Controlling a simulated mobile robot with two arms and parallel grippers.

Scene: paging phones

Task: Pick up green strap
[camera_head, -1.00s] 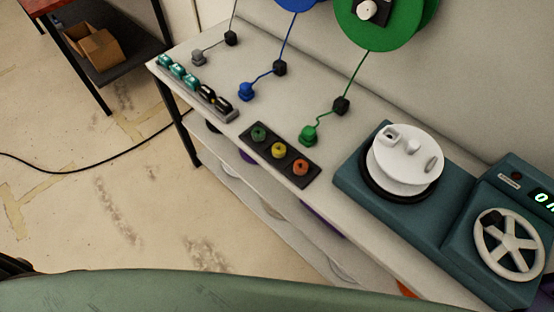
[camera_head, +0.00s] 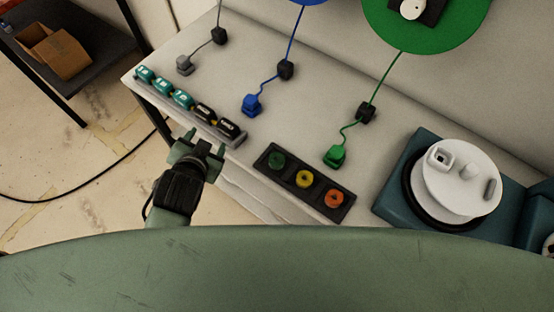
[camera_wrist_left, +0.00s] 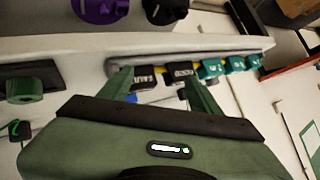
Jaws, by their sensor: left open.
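No item is plainly labelled as a strap. A black tray (camera_head: 303,183) near the table's front edge holds a green roll (camera_head: 277,160), a yellow roll (camera_head: 303,179) and an orange roll (camera_head: 334,198). The green roll also shows at the left of the wrist view (camera_wrist_left: 24,89). A green plug (camera_head: 335,156) on a green cord lies behind the tray. My left gripper (camera_head: 204,143) is open and empty at the front edge, left of the tray. In the wrist view its fingers (camera_wrist_left: 157,76) point toward the labelled blocks. My right gripper is out of view.
A grey rack with teal blocks (camera_head: 162,89) and black blocks (camera_head: 228,128) lies along the front edge, close to my left gripper. A blue plug (camera_head: 251,105) lies behind it. A teal device with a white disc (camera_head: 456,180) stands at the right.

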